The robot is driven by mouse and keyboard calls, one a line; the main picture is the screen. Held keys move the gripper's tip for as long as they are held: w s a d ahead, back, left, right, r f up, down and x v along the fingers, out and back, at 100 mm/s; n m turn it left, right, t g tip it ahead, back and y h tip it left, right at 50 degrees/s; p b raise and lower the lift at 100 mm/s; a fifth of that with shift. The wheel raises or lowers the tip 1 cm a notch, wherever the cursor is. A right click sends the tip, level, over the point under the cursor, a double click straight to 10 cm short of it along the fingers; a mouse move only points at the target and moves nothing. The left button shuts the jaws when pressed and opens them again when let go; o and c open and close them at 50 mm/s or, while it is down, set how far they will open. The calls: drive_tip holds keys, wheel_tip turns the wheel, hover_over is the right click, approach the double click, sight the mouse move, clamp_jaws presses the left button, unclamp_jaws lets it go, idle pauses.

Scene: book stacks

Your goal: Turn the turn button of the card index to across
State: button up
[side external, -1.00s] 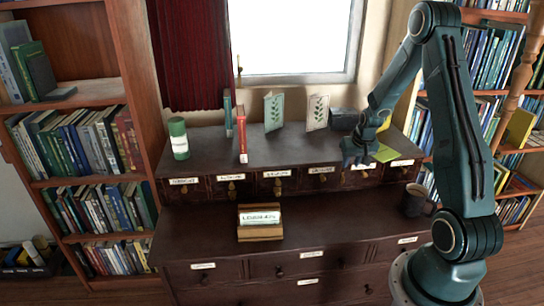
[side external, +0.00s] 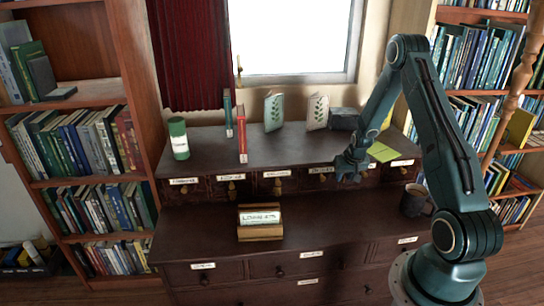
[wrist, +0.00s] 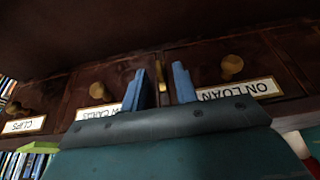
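The card index (side external: 210,150) is a dark wooden row of small labelled drawers at the back of the cabinet. In the wrist view, a slim brass piece (wrist: 161,77), which looks like the turn button, stands upright between two drawers. My gripper (side external: 348,172) is in front of the right part of the drawer row and hides the button in the side external view. In the wrist view, the blue fingers of my gripper (wrist: 159,69) are apart, one on each side of the brass piece. I cannot tell whether they touch it.
A brown mug (side external: 415,201) stands on the lower top at right, and a label holder (side external: 260,232) in the middle. Booklets (side external: 274,112), upright books (side external: 242,135), a green canister (side external: 179,139) and a green pad (side external: 383,152) are on the index top. Brass knobs (wrist: 232,66) stick out nearby.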

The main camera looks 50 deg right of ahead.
clamp_jaws()
drive_tip(key=shift+w+a, duration=0.1)
idle(0.3)
drive_tip(key=shift+w+a+f+n+g+h, duration=0.1)
drive_tip(key=shift+a+n+g+h, duration=0.1)
drive_tip(key=shift+g+h, duration=0.4)
drive_tip(key=shift+w+a+f+n+g+h, duration=0.1)
drive_tip(key=shift+n+g+h, duration=0.1)
drive_tip(key=shift+g+h, duration=0.7)
